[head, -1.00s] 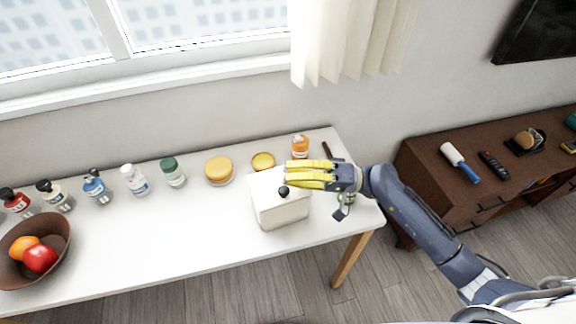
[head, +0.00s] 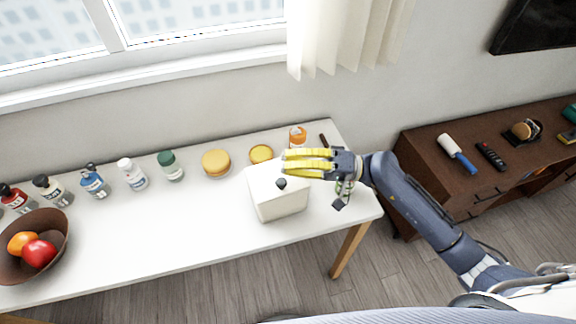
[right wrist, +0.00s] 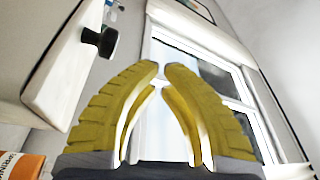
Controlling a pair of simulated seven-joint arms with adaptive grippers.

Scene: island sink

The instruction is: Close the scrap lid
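The white scrap box (head: 280,206) stands near the right end of the white table. A white lid (head: 265,180) with a dark knob (head: 281,184) covers its top; I cannot tell whether it is fully seated. The lid edge (right wrist: 62,75) and knob (right wrist: 103,41) show at the upper left of the right wrist view. My right gripper (head: 286,163) is above and behind the knob in the head view, apart from it, its yellow fingers partly hiding the box's rear. Its fingertips (right wrist: 162,70) are close together, with a narrow gap and nothing between them. My left gripper is not in view.
Yellow-lidded jars (head: 216,162), an orange-capped bottle (head: 298,134) and several other bottles line the table's back. A brown bowl (head: 58,240) of fruit is at far left. The table (head: 165,235) is clear between bowl and box. A brown cabinet (head: 430,160) stands right.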

